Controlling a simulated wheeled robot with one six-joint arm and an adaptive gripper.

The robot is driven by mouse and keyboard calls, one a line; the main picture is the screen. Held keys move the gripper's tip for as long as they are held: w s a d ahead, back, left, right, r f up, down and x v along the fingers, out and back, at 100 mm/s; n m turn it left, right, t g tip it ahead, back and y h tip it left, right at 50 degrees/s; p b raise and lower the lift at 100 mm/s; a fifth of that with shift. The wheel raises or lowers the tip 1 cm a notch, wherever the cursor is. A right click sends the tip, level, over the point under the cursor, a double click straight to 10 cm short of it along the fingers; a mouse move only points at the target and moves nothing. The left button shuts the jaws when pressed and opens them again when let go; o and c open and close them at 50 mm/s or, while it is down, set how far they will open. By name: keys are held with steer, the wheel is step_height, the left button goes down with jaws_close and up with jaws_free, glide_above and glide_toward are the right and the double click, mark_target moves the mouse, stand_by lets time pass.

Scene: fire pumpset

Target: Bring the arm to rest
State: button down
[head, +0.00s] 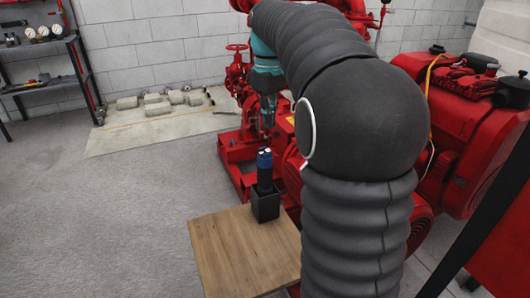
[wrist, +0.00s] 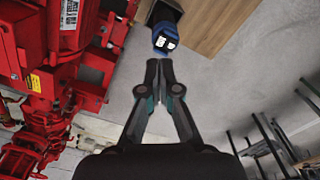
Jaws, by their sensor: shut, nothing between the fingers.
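My gripper (wrist: 158,66) is shut and empty, its fingertips together in the wrist view. In the head view my gripper (head: 268,122) hangs pointing down in front of the red pump machinery. My arm, in a dark ribbed cover, arches across the right half of the head view and hides part of the machinery. A dark cylindrical device with a blue top (head: 265,170) stands upright in a black square holder (head: 265,206) on a wooden table (head: 235,258). In the wrist view the blue top (wrist: 165,38) lies just beyond the fingertips, apart from them.
Red pump machinery (head: 232,150) stands behind and beside the table, close to my gripper. A red engine (head: 465,110) fills the right. A shelf with gauges (head: 45,60) is at the far left. Grey blocks (head: 160,102) lie near the back wall. The left floor (head: 110,220) is clear.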

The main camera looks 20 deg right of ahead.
steer(key=s+a+f+m+t, duration=0.2)
steer(key=s+a+f, duration=0.1)
steer(key=s, duration=0.5)
steer(key=s+a+f+m+t, duration=0.1)
steer(key=s+a+f, duration=0.3)
steer(key=s, duration=0.4)
steer(key=s+a+f+m+t, duration=0.2)
steer(key=s+a+f+m, duration=0.1)
steer(key=s, duration=0.5)
steer(key=shift+s+a+f+t, duration=0.2)
steer(key=shift+a+f+t, duration=0.1)
steer(key=shift+a+f, duration=0.15)
